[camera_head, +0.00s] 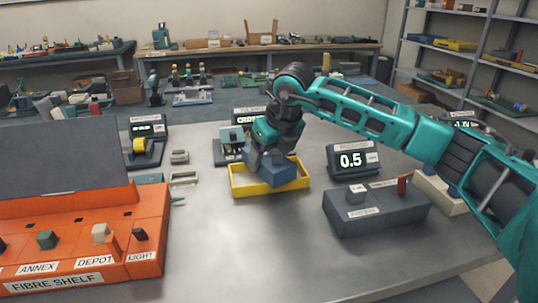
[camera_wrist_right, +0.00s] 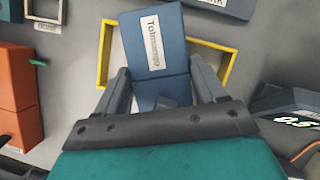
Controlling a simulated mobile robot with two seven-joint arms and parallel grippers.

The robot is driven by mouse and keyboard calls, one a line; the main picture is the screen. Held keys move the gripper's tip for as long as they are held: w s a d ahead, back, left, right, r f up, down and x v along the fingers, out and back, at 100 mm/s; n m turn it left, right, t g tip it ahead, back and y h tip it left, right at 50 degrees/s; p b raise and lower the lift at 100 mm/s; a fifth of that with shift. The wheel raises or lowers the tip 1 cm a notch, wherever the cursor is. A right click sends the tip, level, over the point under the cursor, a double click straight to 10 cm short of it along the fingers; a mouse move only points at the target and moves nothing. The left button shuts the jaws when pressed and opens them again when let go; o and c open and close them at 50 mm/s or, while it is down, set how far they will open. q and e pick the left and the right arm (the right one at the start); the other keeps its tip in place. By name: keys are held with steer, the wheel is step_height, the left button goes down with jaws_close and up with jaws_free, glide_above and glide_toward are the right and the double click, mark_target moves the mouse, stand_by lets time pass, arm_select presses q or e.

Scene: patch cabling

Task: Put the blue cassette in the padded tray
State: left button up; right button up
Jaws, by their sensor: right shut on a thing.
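The blue cassette (camera_head: 287,173) has a white label, which shows in the right wrist view (camera_wrist_right: 153,45). My right gripper (camera_head: 273,156) is shut on it, with one finger on each side in the right wrist view (camera_wrist_right: 163,88). The yellow-rimmed tray (camera_head: 268,191) lies on the grey bench under the cassette. The cassette is within or just above the tray's walls; I cannot tell if it touches the floor. In the wrist view, the cassette's far end overlaps the tray's far rim (camera_wrist_right: 222,47). My left gripper is out of view.
An orange fibre shelf (camera_head: 139,262) stands at the left. A grey block with small parts (camera_head: 375,213) and a 0.5 display (camera_head: 353,160) stand to the right. Small equipment (camera_head: 230,140) sits behind the tray. The bench in front of the tray is clear.

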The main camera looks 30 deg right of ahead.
steer(key=shift+r, duration=0.1)
steer(key=shift+f, duration=0.2)
steer(key=o, duration=1.1)
steer(key=shift+o, duration=0.2)
steer(key=shift+r, duration=0.45)
steer(key=p+v, duration=0.1)
steer(key=v, duration=1)
steer(key=shift+s+r, duration=0.15)
steer(key=shift+r, duration=0.15)
